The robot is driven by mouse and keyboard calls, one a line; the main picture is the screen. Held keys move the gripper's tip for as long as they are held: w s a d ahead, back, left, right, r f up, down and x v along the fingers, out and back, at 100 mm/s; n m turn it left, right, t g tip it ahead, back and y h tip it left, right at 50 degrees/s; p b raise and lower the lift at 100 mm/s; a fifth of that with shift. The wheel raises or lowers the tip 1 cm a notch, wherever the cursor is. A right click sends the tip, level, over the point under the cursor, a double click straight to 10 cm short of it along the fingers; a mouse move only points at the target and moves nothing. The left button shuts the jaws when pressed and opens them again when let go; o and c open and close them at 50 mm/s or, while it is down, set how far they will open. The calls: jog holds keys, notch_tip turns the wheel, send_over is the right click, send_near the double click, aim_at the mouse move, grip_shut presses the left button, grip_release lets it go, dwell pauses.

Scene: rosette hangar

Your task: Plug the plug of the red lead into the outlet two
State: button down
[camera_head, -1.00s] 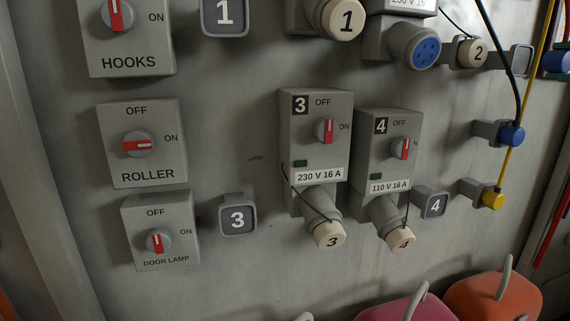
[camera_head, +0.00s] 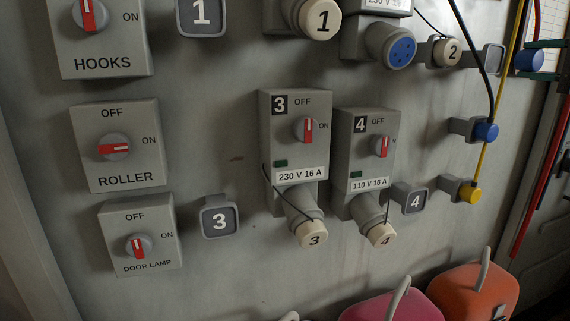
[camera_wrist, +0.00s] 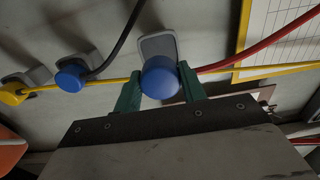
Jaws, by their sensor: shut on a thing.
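The blue plug of the red lead (camera_wrist: 160,77) sits at a grey wall holder (camera_wrist: 158,46) in the wrist view. My gripper (camera_wrist: 160,86) has its green fingers closed on both sides of this plug. In the head view the plug (camera_head: 530,60) and my fingers show at the right edge. The red lead (camera_wrist: 250,50) runs off to the right. Outlet two (camera_head: 401,52) shows a round blue face with dark holes at top centre-right. Its cream cap marked 2 (camera_head: 447,52) is off the face, at its right. The outlet's upper box is cut off.
Left of the gripped plug hang another blue plug (camera_head: 486,131) on a black lead and a yellow plug (camera_head: 470,192) on a yellow lead. Outlets three (camera_head: 294,140) and four (camera_head: 370,150) are capped. Pink (camera_head: 395,308) and orange (camera_head: 478,290) rounded things stand below.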

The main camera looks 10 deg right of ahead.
aim_at(539, 60)
jog(key=s, duration=0.3)
jog(key=shift+s+d, duration=0.15)
jog(key=shift+s, duration=0.05)
jog(key=a+f+n+g+y, duration=0.1)
jog(key=a+f+g, duration=0.3)
jog(key=a+f, duration=0.3)
jog(key=s+a+f+n+g+y, duration=0.1)
jog(key=a+f+g, duration=0.4)
jog(key=f, duration=0.7)
jog(key=shift+a+f+n+g, duration=0.3)
jog(key=shift+a+f+n, duration=0.15)
jog(key=shift+a, duration=0.45)
